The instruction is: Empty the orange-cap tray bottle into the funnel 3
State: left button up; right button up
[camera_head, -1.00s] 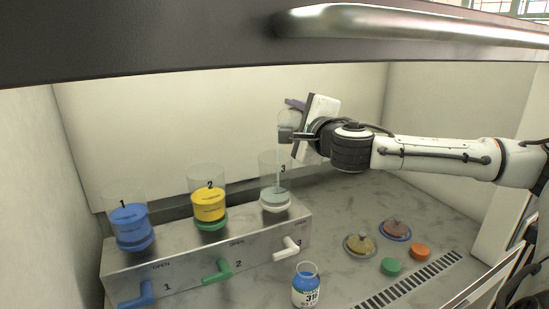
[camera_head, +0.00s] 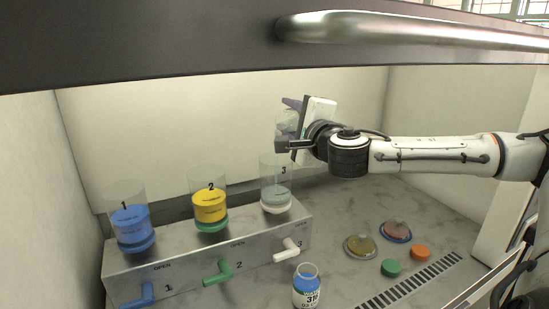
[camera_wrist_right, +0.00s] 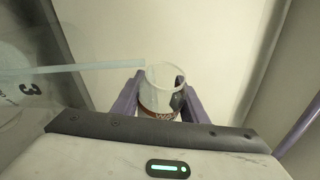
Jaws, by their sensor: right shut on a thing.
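My right gripper (camera_head: 291,130) is shut on a clear bottle (camera_head: 286,122), held tipped high above funnel 3. In the right wrist view the bottle (camera_wrist_right: 161,92) sits between the purple-grey fingers (camera_wrist_right: 158,98), with part of a label showing. A pale stream (camera_wrist_right: 85,68) runs there from its mouth towards funnel 3 (camera_wrist_right: 22,90). In the head view, funnel 3 (camera_head: 275,182) is a clear cylinder with pale grey liquid in its lower half. An orange cap (camera_head: 420,252) lies on the work surface. My left gripper is not in view.
Funnel 1 (camera_head: 129,222) holds blue and funnel 2 (camera_head: 208,205) yellow, on a metal stand (camera_head: 190,255) with valve handles. An open blue bottle (camera_head: 307,290) stands in front. A green cap (camera_head: 391,267) and two dishes (camera_head: 359,246) lie right. The hood's front edge (camera_head: 140,45) crosses above.

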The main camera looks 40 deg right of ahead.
jog(key=shift+a+r+n+t+h, duration=0.3)
jog(key=shift+r+n+t, duration=0.35)
jog(key=shift+n, duration=0.65)
dwell(1.0)
jog(key=shift+a+r+n+t+b, duration=0.15)
jog(key=shift+r+n+b, duration=0.15)
jog(key=shift+n, duration=0.25)
jog(key=shift+a+r+n+t+b, duration=0.15)
jog(key=shift+n+b, duration=0.15)
jog(key=shift+n, duration=0.25)
dwell(0.4)
